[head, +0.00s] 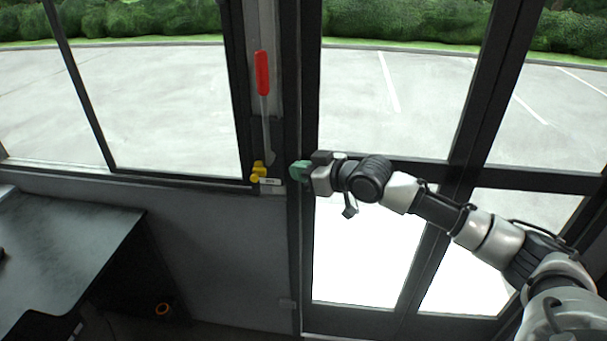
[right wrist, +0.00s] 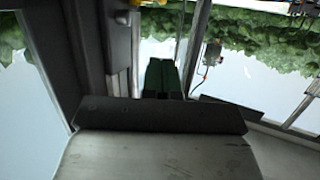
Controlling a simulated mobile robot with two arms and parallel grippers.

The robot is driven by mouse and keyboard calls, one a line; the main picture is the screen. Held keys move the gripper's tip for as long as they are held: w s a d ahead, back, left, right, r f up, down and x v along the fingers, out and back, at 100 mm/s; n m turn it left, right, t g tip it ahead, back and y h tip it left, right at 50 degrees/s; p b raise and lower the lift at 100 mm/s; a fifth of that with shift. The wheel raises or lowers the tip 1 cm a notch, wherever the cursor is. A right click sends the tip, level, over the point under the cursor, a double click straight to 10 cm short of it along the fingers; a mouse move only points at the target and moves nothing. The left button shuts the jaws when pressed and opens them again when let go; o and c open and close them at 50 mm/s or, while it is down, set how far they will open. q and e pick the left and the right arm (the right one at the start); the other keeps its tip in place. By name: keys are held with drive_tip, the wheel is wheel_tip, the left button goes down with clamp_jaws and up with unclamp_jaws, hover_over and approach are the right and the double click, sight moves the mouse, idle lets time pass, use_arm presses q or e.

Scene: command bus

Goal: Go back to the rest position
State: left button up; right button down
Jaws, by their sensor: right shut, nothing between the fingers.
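My right gripper (head: 296,171) is shut and empty. Its green fingertips point left, in front of the dark door post, with my right arm reaching in from the lower right. In the right wrist view the green fingers (right wrist: 164,78) lie side by side, together. A lever with a red handle (head: 262,74) stands upright on the post just left of the gripper. A yellow part (head: 258,171) sits at the lever's foot, close to the fingertips; I see no contact. My left gripper is not in view.
A dark desk (head: 70,250) fills the lower left. The glazed door (head: 385,240) stands behind my right arm, and a window (head: 165,105) is at the left. A small orange ring (head: 162,310) lies low by the desk. The space between desk and door looks clear.

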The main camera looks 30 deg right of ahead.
drive_tip(key=shift+s+d+r, duration=0.15)
drive_tip(key=shift+s+d, duration=0.05)
drive_tip(key=shift+s, duration=0.1)
idle(0.4)
